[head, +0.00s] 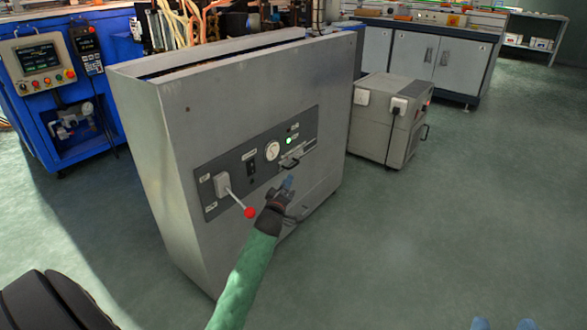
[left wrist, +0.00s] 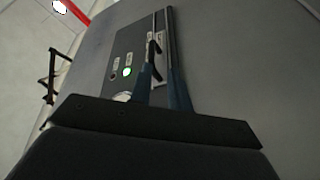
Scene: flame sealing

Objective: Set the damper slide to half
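The damper slide appears to be the small handle (head: 290,163) on a slot in the dark panel (head: 237,178) on the grey cabinet's front. In the head view it sits toward the slot's left part; the scale is too small to read. It seems to be the dark knob (left wrist: 153,48) in the left wrist view. My left gripper (head: 288,183) is just below and in front of it. Its blue fingers (left wrist: 163,85) are slightly apart, with nothing visibly held; contact with the knob is unclear. My right gripper (head: 504,325) shows only two separated blue fingertips at the bottom edge.
The panel also carries a red-knobbed lever (head: 249,212) close to my left wrist, a gauge (head: 272,151), a lit green lamp (head: 289,141) and a switch (head: 252,168). A grey box unit (head: 378,130) stands right of the cabinet. The floor (head: 440,220) at right is clear.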

